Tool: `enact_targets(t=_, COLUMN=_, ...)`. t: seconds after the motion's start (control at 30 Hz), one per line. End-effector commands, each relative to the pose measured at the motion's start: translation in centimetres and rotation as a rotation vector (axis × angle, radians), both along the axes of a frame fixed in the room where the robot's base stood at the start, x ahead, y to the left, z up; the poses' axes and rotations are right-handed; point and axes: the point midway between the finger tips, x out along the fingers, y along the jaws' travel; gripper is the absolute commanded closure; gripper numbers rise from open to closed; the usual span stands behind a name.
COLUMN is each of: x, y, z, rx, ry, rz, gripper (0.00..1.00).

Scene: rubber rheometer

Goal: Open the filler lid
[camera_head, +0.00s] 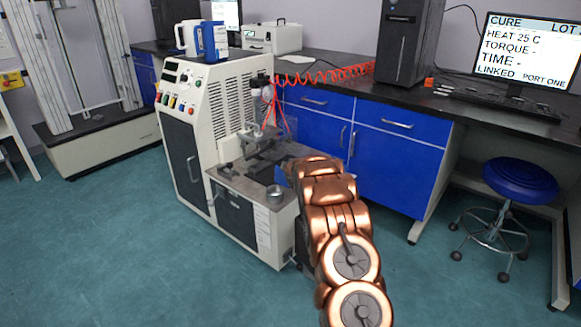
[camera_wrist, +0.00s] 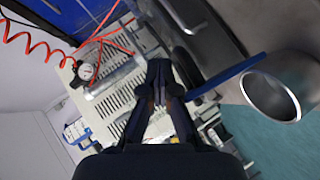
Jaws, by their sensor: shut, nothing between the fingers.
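The beige rheometer (camera_head: 180,140) stands left of centre in the head view, with a low grey work deck (camera_head: 232,178) at its front. I cannot make out for certain which part is the filler lid. A metal cup (camera_head: 272,193) stands on the deck's near corner; a metal cup also shows at the right of the wrist view (camera_wrist: 272,98). A thin blue bar (camera_wrist: 228,77) lies between that cup and my gripper (camera_wrist: 158,72) in the wrist view. My gripper is shut and empty. In the head view my arm hides it and part of the deck.
A red coiled air hose (camera_head: 325,74) runs behind the deck; it also shows near a pressure gauge (camera_wrist: 86,71) in the wrist view. Blue drawers (camera_head: 400,122) stand behind the arm. A blue stool (camera_head: 520,178) stands right. The floor in front is clear.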

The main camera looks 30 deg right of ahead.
Motion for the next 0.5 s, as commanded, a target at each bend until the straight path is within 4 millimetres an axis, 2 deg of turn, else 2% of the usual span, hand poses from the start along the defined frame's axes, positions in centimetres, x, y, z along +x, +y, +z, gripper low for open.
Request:
enact_targets(t=0.03, x=-0.2, y=0.3, z=-0.8, rx=0.006, ry=0.014, rz=0.002, gripper=1.0)
enact_targets(t=0.17, x=-0.2, y=0.5, z=0.0, rx=0.003, ry=0.01, rz=0.001, gripper=1.0)
enact_targets(t=0.47, x=-0.4, y=2.0, z=3.6, rx=-0.002, ry=-0.003, rz=0.002, gripper=1.0)
enact_targets(t=0.5, x=-0.9, y=1.9, z=4.3, rx=-0.002, ry=-0.001, rz=0.0, gripper=1.0)
